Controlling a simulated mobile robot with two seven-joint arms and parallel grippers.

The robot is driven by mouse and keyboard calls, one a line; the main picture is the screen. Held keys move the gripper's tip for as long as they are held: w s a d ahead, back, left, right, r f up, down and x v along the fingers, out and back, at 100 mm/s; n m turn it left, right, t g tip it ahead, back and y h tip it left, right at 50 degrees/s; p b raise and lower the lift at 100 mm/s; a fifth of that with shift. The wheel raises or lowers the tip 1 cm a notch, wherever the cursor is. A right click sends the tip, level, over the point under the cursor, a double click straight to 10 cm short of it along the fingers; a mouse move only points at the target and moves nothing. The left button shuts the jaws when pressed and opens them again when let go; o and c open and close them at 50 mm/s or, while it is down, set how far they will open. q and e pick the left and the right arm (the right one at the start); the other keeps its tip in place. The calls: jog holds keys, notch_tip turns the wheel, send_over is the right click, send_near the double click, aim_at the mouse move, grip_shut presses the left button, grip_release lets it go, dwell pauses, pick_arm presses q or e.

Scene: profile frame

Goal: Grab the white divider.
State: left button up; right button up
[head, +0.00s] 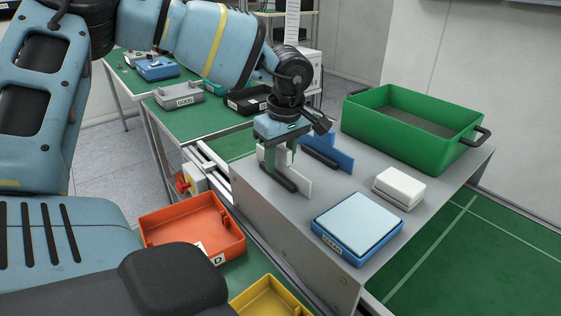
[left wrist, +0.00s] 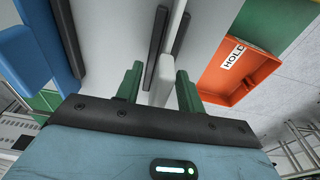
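The white divider (head: 303,180) stands upright at a black slotted holder (head: 279,178) on the grey bench (head: 250,200). My left gripper (head: 282,150) is above it, pointing down, and hides part of it. In the left wrist view, the green fingers of my left gripper (left wrist: 160,70) are apart, one on each side of the white divider (left wrist: 157,82). Gaps seem to show beside it, so the fingers do not look closed on it. My right gripper is not in view.
A blue divider (head: 333,154) stands just behind the gripper. A green crate (head: 440,142), a white block (head: 399,187) and a blue tray (head: 357,250) are on the bench to the right. An orange HOLD tray (head: 165,230) and a yellow tray (head: 262,300) lie lower left.

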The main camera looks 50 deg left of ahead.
pick_arm(q)
grip_shut()
